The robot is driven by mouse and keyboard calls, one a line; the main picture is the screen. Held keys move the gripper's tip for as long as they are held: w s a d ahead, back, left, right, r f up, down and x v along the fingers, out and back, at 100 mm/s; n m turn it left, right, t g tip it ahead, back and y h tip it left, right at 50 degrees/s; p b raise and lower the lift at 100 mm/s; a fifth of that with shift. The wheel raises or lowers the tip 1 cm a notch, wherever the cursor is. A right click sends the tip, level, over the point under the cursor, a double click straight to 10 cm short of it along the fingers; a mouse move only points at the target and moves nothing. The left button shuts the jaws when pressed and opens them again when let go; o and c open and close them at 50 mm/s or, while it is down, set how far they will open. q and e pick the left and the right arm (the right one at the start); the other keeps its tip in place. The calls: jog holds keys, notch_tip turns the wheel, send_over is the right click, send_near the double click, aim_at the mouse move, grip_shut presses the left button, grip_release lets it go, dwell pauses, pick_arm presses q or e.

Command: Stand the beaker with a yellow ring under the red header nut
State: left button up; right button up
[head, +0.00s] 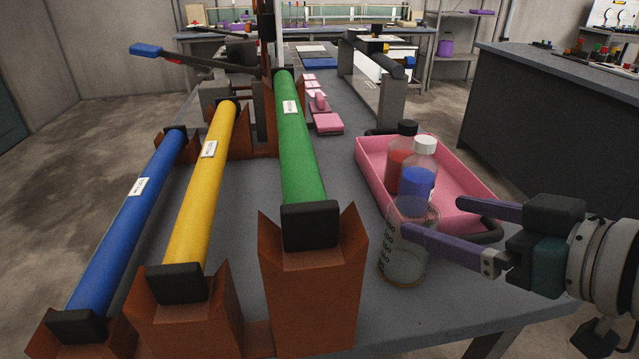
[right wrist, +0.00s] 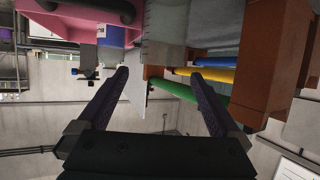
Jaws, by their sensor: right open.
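A clear glass beaker (head: 405,262) with dark graduation marks stands upright near the table's right front edge. A faint yellowish line shows near its base. My right gripper (head: 432,217) is open beside it, coming in from the right. One purple finger overlaps the beaker's upper part in the head view; I cannot tell whether it touches. In the right wrist view the fingers (right wrist: 159,75) are spread, and what looks like the beaker (right wrist: 166,22) shows beyond the tips. I cannot make out the red header nut. My left gripper is not in view.
A pink tray (head: 470,180) behind the beaker holds a red bottle (head: 399,160) and a blue bottle (head: 419,181). Blue (head: 128,225), yellow (head: 203,190) and green (head: 298,150) tubes lie on brown supports (head: 313,290) at left. Grey table (head: 345,170) is bare between.

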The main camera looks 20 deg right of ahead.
aim_at(396, 210)
jog(key=x, duration=0.3)
jog(key=b+x, duration=0.1)
jog(key=x, duration=0.2)
jog(key=shift+s+a+f, duration=0.1)
jog(key=shift+s+f, duration=0.05)
jog(key=shift+f, duration=0.15)
grip_shut()
dwell(0.5)
